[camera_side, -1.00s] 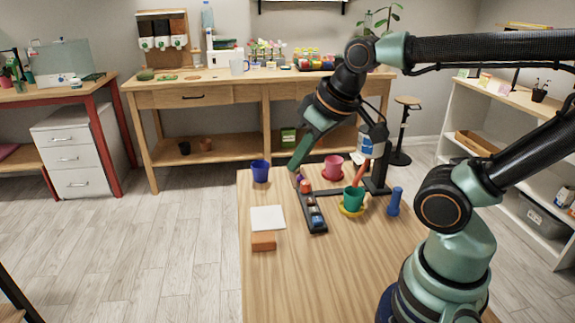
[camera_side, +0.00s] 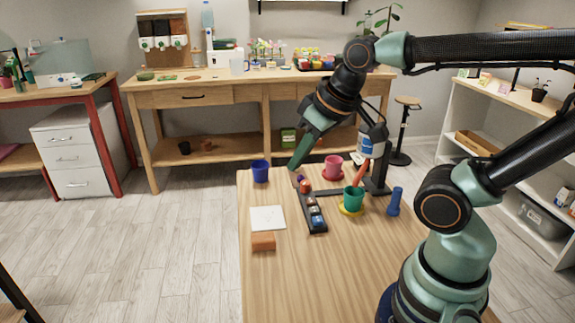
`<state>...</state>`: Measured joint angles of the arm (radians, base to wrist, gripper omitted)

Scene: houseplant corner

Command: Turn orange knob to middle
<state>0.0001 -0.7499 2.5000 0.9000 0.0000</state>
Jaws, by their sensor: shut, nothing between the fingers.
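The orange knob (camera_side: 305,186) sits near the far end of a dark knob panel (camera_side: 316,227) on the wooden table. Its pointer is too small to read. A purple knob (camera_side: 299,178) is just beyond it, and a brown knob and a blue knob (camera_side: 318,219) are nearer the front end. My gripper (camera_side: 292,168) is shut and empty. Its tips point down at the far end of the panel, close to the purple knob and up-left of the orange one. I cannot tell whether they touch anything.
A dark blue pot (camera_side: 260,171) stands left of the gripper. A pink pot (camera_side: 333,166) and a green pot (camera_side: 353,198) on a yellow saucer stand to the right, with a blue cylinder (camera_side: 394,201). A white pad (camera_side: 267,218) and orange block (camera_side: 263,241) lie left of the panel.

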